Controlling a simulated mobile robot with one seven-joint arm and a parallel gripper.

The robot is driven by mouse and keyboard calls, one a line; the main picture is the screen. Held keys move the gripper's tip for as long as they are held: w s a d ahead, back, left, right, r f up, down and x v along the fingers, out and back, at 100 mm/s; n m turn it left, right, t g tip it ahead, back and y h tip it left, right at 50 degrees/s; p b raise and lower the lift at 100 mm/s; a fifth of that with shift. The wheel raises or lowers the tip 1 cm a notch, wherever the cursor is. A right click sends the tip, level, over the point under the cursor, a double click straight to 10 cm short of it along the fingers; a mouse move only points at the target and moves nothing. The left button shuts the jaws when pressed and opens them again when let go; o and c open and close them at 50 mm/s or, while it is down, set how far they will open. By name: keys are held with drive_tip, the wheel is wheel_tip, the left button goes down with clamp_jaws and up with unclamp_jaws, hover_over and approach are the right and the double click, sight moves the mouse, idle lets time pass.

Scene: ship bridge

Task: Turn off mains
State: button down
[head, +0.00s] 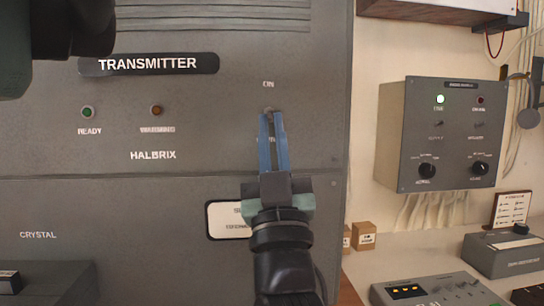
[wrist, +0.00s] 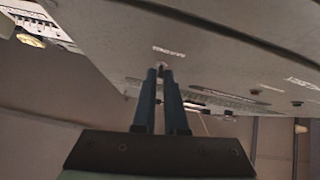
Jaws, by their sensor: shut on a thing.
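The mains switch (head: 269,110) is a small toggle on the grey transmitter panel (head: 210,110), just below the ON label. The label under it is mostly covered by my blue fingers. My gripper (head: 272,118) reaches up to the panel from below, with its fingertips shut on the toggle. In the wrist view, the fingertips of my gripper (wrist: 163,72) meet the panel at the toggle (wrist: 161,67). The toggle is mostly hidden between them, so I cannot tell its position clearly.
A grey control box (head: 437,134) with a bright green lamp and two knobs is on the wall to the right. Small cardboard boxes (head: 364,235) and desk consoles (head: 440,290) stand below it. A crystal unit (head: 45,283) juts out at the lower left.

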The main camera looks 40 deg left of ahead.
drive_tip(key=shift+b, duration=0.3)
drive_tip(key=c, duration=1)
unclamp_jaws()
drive_tip(key=shift+o, duration=0.2)
drive_tip(key=shift+f, duration=0.1)
drive_tip(key=b+v, duration=0.6)
drive_tip(key=v, duration=0.7)
drive_tip(key=shift+a, duration=0.15)
drive_tip(key=shift+w+f, duration=0.1)
drive_tip(key=shift+w, duration=0.1)
